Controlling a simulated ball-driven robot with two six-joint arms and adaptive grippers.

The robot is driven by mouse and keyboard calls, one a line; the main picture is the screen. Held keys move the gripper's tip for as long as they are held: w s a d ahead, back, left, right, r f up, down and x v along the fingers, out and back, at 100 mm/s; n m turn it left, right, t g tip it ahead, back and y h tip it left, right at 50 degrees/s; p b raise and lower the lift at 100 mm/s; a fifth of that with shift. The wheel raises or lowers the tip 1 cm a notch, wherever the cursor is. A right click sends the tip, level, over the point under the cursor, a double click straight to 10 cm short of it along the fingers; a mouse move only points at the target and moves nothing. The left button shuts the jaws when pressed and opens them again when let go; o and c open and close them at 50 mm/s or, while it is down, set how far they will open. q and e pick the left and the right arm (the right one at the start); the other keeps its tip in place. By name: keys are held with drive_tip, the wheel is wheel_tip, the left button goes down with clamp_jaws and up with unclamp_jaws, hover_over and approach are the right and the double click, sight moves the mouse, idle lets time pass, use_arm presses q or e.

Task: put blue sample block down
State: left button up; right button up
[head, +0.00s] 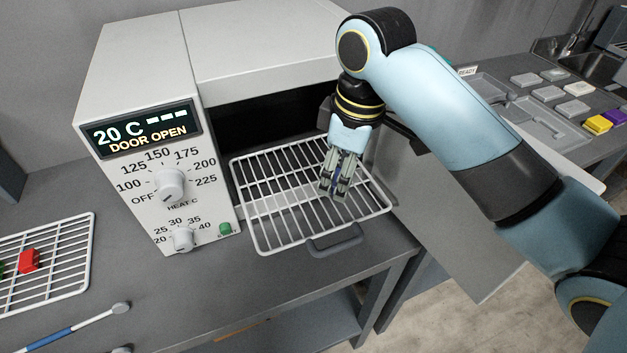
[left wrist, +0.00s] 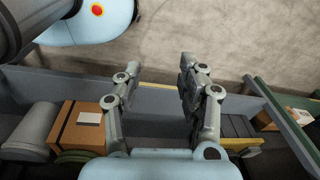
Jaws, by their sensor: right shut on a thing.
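My right gripper (head: 335,190) points down over the white wire rack (head: 262,214), which sticks out of the open oven. It is shut on the blue sample block (head: 338,171), of which only a small dark blue patch shows between the fingers. The fingers hide the rest, and I cannot tell whether the block touches the rack wires. My left gripper (left wrist: 157,76) is open and empty in the left wrist view, away from the rack.
The oven (head: 215,70) reads 20 C and DOOR OPEN. A grey handle (head: 335,243) fronts the rack. At left, a second wire rack (head: 65,270) holds a red block (head: 29,261). Yellow (head: 597,124) and purple (head: 615,117) blocks lie at right. A cardboard box (left wrist: 78,128) is near my left gripper.

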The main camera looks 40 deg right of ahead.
hover_over(311, 195)
drive_tip(key=f, duration=0.2)
drive_tip(key=s+f, duration=0.1)
drive_tip(key=shift+d+f, duration=0.2)
drive_tip(key=shift+d, duration=0.05)
drive_tip(key=shift+w+a+f, duration=0.1)
drive_tip(key=shift+w+f, duration=0.25)
drive_tip(key=shift+f, duration=0.05)
wheel_tip(311, 195, down, 4)
drive_tip(key=shift+r, duration=0.25)
drive_tip(key=shift+f, duration=0.15)
drive_tip(key=o, duration=1.2)
drive_tip(key=shift+f, duration=0.1)
use_arm(q)
drive_tip(key=shift+w+d, duration=0.3)
drive_tip(key=shift+w, duration=0.15)
